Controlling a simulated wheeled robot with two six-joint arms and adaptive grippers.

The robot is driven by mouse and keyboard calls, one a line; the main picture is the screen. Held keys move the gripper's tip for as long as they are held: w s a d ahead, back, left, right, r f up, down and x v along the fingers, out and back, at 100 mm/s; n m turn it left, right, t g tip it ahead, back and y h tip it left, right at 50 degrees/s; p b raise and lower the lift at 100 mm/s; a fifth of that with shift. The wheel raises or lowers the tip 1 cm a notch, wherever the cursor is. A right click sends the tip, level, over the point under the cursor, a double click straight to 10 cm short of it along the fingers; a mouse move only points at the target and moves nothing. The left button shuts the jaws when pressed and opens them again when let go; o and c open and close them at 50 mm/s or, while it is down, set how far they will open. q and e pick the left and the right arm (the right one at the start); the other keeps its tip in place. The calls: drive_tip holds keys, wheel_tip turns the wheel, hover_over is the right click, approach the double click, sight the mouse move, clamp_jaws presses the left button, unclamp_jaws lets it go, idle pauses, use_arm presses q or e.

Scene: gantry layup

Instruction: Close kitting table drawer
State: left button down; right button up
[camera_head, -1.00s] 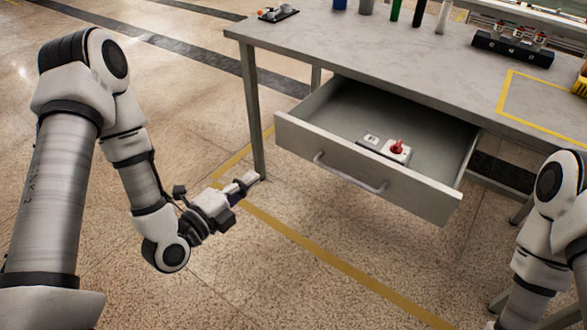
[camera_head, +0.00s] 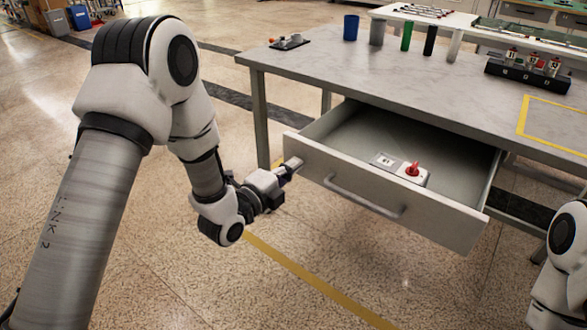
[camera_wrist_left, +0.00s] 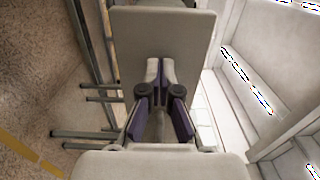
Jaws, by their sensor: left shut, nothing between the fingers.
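The grey kitting table (camera_head: 455,95) stands across the right of the head view. Its drawer (camera_head: 390,195) is pulled well open, with a bar handle (camera_head: 362,198) on the front. A small block with a red knob (camera_head: 413,170) and a light plate lie inside. My left gripper (camera_head: 292,165) is shut and empty, near the left end of the drawer front; I cannot tell whether it touches. In the left wrist view its fingertips (camera_wrist_left: 160,72) point at a flat grey panel (camera_wrist_left: 165,35). My right gripper is not in view; only part of that arm shows at the right edge.
On the tabletop are several coloured cylinders (camera_head: 405,35), a small dark tray (camera_head: 290,42) and a dark rack (camera_head: 527,73). A table leg (camera_head: 260,120) stands behind the drawer's left end. The floor before the drawer is clear, with a yellow line (camera_head: 310,280).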

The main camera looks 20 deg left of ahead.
use_arm(q)
drive_tip(key=shift+w+d, duration=0.1)
drive_tip(key=shift+w, duration=0.15)
drive_tip(key=shift+w, duration=0.1)
